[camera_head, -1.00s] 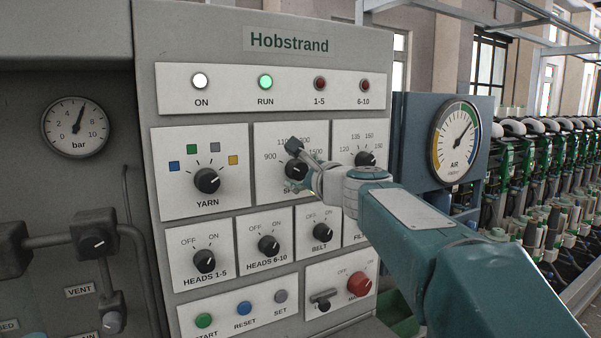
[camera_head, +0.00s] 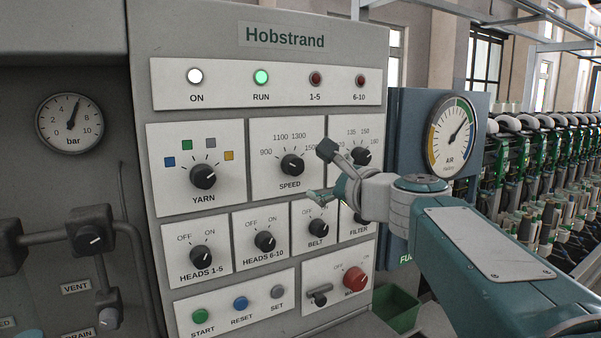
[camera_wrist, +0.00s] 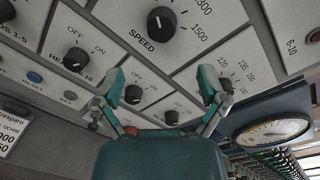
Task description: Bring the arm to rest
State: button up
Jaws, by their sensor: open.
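My gripper (camera_head: 322,173) is open and empty in front of the panel, right of and a little below the SPEED knob (camera_head: 292,164), apart from it. The SPEED knob (camera_wrist: 161,20) is above the fingers there. The BELT knob (camera_wrist: 133,94) shows behind the left finger. My arm comes in from the lower right of the head view and hides part of the FILTER plate and the right-hand dial.
The Hobstrand panel (camera_head: 360,25) carries a lit ON lamp (camera_head: 195,76), a lit green RUN lamp (camera_head: 261,77) and two dark red lamps. A red knob (camera_head: 355,280) is low on the panel. The AIR gauge (camera_head: 451,138) stands close behind my arm on the right.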

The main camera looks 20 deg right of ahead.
jog(key=shift+v, duration=0.95)
jog(key=shift+a, duration=0.1)
jog(key=s+a+f+n+g, duration=0.35)
jog(key=s+f+n, duration=0.2)
jog(key=f, duration=0.25)
jog(key=s+a+f+n+g, duration=0.3)
jog(key=s+a+f+n, duration=0.15)
jog(key=f+n, duration=0.3)
jog(key=s+d+f+n+g+h, duration=0.2)
jog(key=s+f+n, duration=0.3)
jog(key=s+f, duration=0.1)
jog(key=s+d+f+n+g+h, duration=0.2)
jog(key=s+f+n, duration=0.3)
jog(key=f, duration=0.3)
jog(key=shift+s+g+h, duration=0.35)
jog(key=shift+s+h, duration=0.25)
jog(key=shift+s, duration=0.3)
